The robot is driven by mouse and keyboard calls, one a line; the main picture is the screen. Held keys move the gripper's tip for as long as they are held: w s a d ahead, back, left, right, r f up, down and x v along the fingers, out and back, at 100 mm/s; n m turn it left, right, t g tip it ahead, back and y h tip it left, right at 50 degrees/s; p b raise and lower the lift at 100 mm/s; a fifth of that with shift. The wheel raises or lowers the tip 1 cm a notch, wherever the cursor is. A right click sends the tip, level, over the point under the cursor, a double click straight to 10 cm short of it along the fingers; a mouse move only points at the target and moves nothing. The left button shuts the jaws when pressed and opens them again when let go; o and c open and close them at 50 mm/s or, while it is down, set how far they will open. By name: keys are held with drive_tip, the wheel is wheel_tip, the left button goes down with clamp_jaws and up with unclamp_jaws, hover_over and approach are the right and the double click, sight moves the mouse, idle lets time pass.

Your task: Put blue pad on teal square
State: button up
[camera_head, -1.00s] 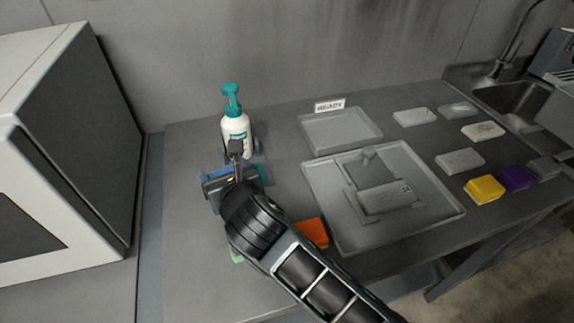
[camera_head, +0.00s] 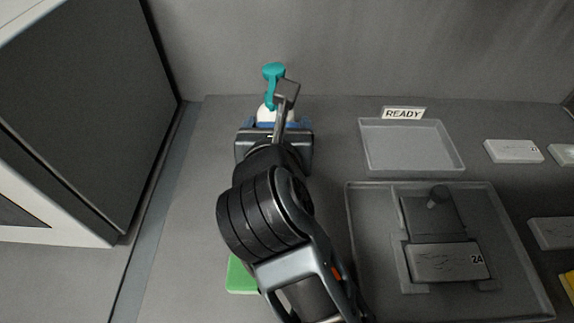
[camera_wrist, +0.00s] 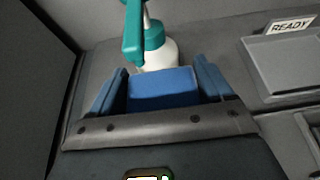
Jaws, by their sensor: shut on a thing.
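The blue pad (camera_wrist: 162,88) sits between the two blue fingers of my gripper (camera_wrist: 161,84) in the wrist view. My gripper is shut on it, in front of the spray bottle. In the head view my gripper (camera_head: 277,124) is near the back of the bench, and its body and arm cover most of the pad. The teal square cannot be made out in either current view; the space under my gripper is hidden.
A white spray bottle (camera_wrist: 160,53) with a teal trigger head (camera_head: 273,72) stands just beyond my gripper. A READY tray (camera_head: 412,146) and a larger tray (camera_head: 362,255) lie to the right. A green pad (camera_head: 241,277) lies partly under my arm. A white cabinet stands left.

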drive_tip(key=shift+a+f, duration=0.25)
drive_tip(key=shift+f, duration=0.05)
wheel_tip(320, 180, down, 9)
drive_tip(key=shift+a+f, duration=0.1)
drive_tip(key=shift+f, duration=0.1)
drive_tip(key=o, duration=0.9)
drive_tip(key=shift+s, duration=0.15)
drive_tip(key=v, duration=1.2)
drive_tip(key=shift+r+b, duration=0.2)
drive_tip(key=shift+b, duration=0.2)
